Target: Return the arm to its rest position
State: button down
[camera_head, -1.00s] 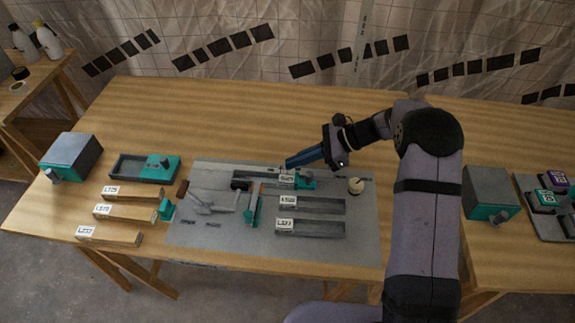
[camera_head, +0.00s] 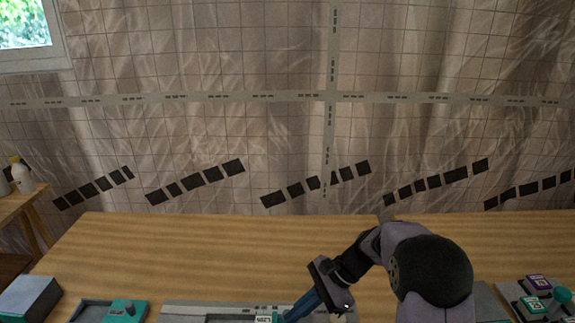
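My arm reaches in from the lower right of the head camera view, bent at a dark round joint. My gripper (camera_head: 292,316) points down and to the left, with long blue fingers low in the picture. Its tips are close to a white-labelled teal part (camera_head: 265,319) on the grey panel (camera_head: 185,309); I cannot tell whether they touch it. The fingers appear as one blue shape, so their opening is not readable. The lower arm and most of the panel are cut off by the bottom edge.
The wooden table (camera_head: 180,250) is bare behind the panel. A grey box (camera_head: 28,297) and a teal-and-grey tray (camera_head: 122,310) stand at the left. A curtain with dark patches hangs behind.

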jog(key=s+d+r+n+h+p, duration=0.1)
jog(key=s+d+n+h, duration=0.3)
jog(key=s, duration=0.5)
jog(key=s+d+r+n+t+h+p, duration=0.1)
jog(key=s+d+n+h, duration=0.3)
jog(key=s+d+n, duration=0.5)
jog(key=shift+s+n+t+p, duration=0.3)
jog(key=shift+s, duration=0.25)
jog(key=shift+r, duration=0.1)
